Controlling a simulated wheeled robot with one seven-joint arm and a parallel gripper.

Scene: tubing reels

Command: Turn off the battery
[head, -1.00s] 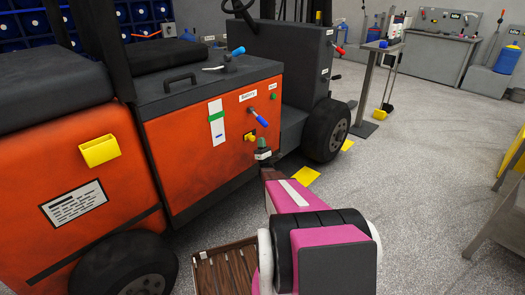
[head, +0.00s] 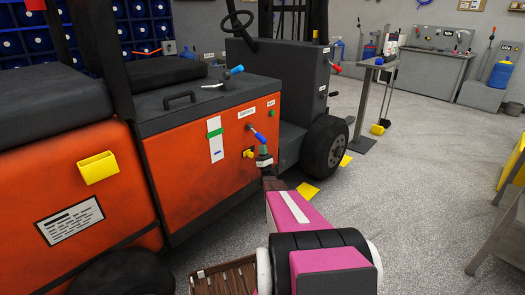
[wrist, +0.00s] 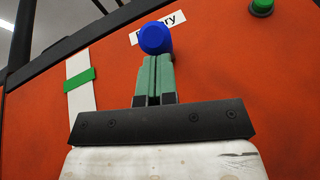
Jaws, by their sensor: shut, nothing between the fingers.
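The battery switch is a lever with a blue handle (head: 260,139) on the orange side panel of a forklift, below a white label (head: 245,113). The wrist view shows the round blue end (wrist: 156,38) of the handle, covering part of a label that ends in "ry". My gripper (head: 264,149) has green fingers and is at the lower end of the handle in the head view. In the wrist view its fingers (wrist: 154,75) are together and empty, with their tips just below the blue end. I cannot tell whether they touch it.
The orange panel (head: 185,175) also carries a yellow knob (head: 248,153), a green button (head: 271,103) and a white strip with a green slider (head: 215,133). A grey post table (head: 372,62) stands beyond the forklift. The floor to the right is mostly clear.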

